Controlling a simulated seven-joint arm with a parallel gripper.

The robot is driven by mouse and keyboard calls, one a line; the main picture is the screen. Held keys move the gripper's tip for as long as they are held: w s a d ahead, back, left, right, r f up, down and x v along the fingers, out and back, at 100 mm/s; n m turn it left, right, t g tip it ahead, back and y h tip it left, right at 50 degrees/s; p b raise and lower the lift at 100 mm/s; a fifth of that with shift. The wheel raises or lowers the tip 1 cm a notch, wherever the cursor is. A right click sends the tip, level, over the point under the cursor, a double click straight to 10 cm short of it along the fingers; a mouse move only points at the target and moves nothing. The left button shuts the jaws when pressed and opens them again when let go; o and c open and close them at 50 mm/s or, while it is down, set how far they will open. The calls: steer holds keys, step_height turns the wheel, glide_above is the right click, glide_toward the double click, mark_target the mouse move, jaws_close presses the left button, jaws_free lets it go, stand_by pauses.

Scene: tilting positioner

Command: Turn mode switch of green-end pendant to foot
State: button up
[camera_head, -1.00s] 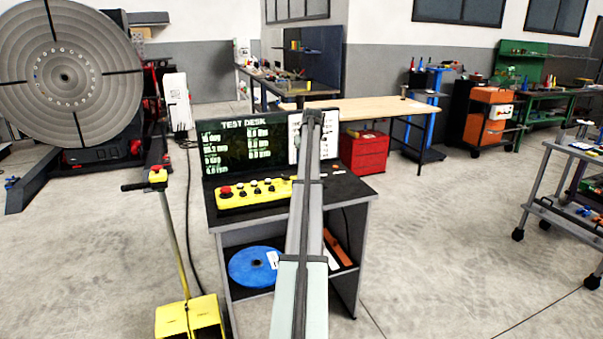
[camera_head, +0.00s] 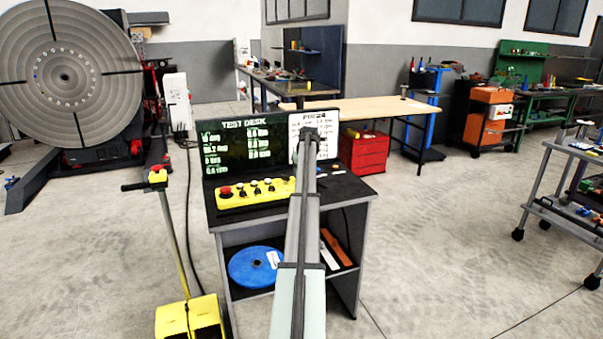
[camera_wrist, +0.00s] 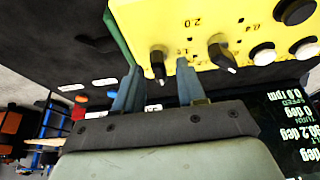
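The yellow pendant (camera_head: 250,194) lies on the test desk in the head view; my arm covers its right end. In the wrist view the pendant (camera_wrist: 195,30) fills the top, with a green end (camera_wrist: 117,38) at the left. A dark rotary knob (camera_wrist: 158,66) is nearest that end, and a second dark knob (camera_wrist: 221,55) with a pale tip is right of it. My gripper (camera_wrist: 158,68) is open, with the first knob between its fingertips in the picture; contact cannot be told. The foot marking is not readable.
The test desk (camera_head: 352,190) has an upright display (camera_head: 237,147) behind the pendant. Black and white buttons (camera_wrist: 263,53) sit right of the knobs in the wrist view. A yellow foot pedal (camera_head: 190,320) with a post stands left of the desk. The desk's right side is mostly clear.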

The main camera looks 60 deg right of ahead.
jaws_close()
steer(key=shift+m, duration=0.3)
steer(key=m+g, duration=0.1)
steer(key=m, duration=0.2)
steer(key=m+g+h, duration=0.1)
steer(key=m, duration=0.1)
steer(key=shift+w+a+m, duration=0.1)
steer(key=shift+w+m, duration=0.1)
steer(key=shift+m, duration=0.2)
steer(key=m+g, duration=0.2)
steer(key=m, duration=0.3)
steer(key=shift+w, duration=0.1)
steer(key=shift+m, duration=0.4)
steer(key=shift+o, duration=0.2)
jaws_free()
